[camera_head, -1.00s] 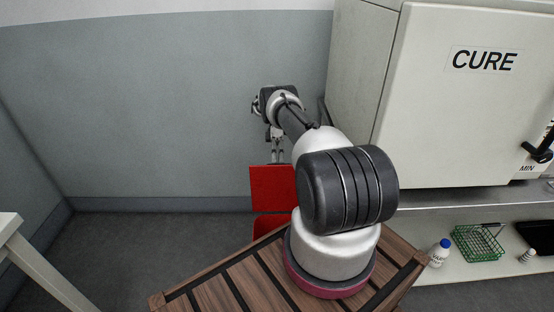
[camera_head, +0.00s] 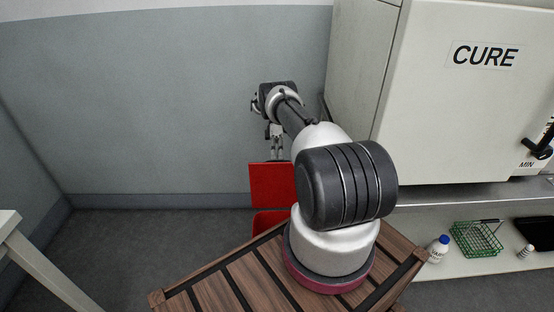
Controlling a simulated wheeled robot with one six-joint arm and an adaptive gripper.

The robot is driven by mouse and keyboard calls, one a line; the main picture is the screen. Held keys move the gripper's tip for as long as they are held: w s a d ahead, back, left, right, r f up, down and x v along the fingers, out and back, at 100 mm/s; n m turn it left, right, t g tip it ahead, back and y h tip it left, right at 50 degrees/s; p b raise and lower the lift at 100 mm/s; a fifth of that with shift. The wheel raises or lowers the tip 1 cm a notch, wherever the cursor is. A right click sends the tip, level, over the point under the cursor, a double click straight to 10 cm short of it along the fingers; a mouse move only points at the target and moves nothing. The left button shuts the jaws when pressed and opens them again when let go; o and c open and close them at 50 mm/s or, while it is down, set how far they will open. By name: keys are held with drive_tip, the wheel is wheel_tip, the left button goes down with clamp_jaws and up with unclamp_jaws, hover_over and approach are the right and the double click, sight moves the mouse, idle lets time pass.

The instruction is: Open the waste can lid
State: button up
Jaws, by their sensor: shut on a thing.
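The red waste can (camera_head: 268,221) stands on the floor behind my wooden base, mostly hidden by my arm and base. Its red lid (camera_head: 271,186) is tilted up, standing nearly upright above the can. My gripper (camera_head: 277,157) points down at the lid's top edge and is shut on the lid. The right part of the lid is hidden behind my arm.
A large cream cabinet marked CURE (camera_head: 455,100) stands to the right, close to my arm. Below it a shelf holds a green wire basket (camera_head: 477,240) and a white bottle (camera_head: 438,249) with a blue cap. A white table (camera_head: 35,260) is at the left. Floor between is clear.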

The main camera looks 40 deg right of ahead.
wheel_tip(320, 180, up, 9)
drive_tip(key=shift+r, duration=0.2)
idle(0.5)
